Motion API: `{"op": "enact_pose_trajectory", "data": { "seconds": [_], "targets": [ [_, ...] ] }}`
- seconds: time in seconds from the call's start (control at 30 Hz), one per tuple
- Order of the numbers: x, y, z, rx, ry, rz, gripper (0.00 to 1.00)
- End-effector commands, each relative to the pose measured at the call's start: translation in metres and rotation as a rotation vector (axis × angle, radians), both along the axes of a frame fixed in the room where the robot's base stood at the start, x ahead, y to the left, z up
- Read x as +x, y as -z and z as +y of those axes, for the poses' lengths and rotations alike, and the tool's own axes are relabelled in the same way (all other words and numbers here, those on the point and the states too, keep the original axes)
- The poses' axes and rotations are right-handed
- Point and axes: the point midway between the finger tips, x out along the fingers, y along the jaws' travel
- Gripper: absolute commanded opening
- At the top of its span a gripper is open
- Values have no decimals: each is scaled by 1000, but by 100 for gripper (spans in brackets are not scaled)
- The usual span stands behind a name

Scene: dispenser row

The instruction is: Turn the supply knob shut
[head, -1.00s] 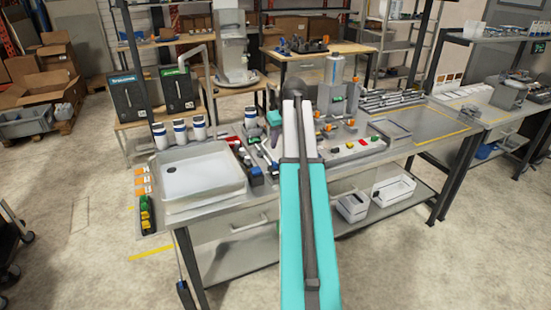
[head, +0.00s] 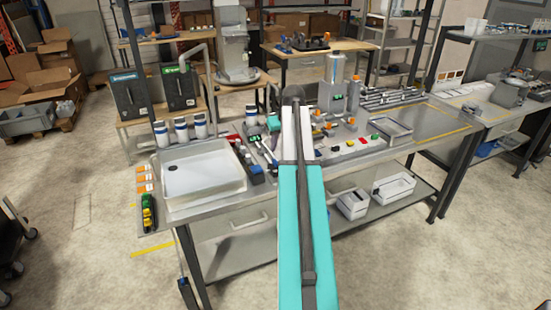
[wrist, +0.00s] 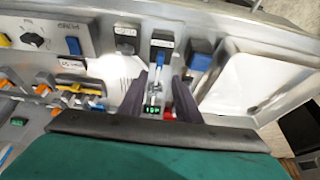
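The wrist view shows small controls on the bench, and I cannot tell which one is the supply knob. A blue knob (wrist: 73,46) sits on a pale panel at upper left, beside a black knob (wrist: 32,39) and a yellow one at the edge. A blue-topped control (wrist: 162,44) with a label stands beyond my fingertips. My gripper (wrist: 160,90) has its two dark fingers apart, with a small green-lit display (wrist: 152,110) visible between them. No thing is held. In the head view my own arm hides most of the gripper.
A white tray (head: 203,168) lies at the left of the steel bench (head: 190,208); it also shows at right in the wrist view (wrist: 235,97). Orange-handled valves (wrist: 43,88) crowd the left side there. Several white-and-blue bottles (head: 181,130) stand behind the tray.

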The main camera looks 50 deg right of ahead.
Motion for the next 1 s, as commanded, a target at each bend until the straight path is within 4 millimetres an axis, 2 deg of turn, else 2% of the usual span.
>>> {"op": "enact_pose_trajectory", "data": {
  "seconds": [0.7,1.0],
  "targets": [
    [25,67,-11,1,1,2,30],
    [33,88,-15,0,2,0,30]
  ]
}}
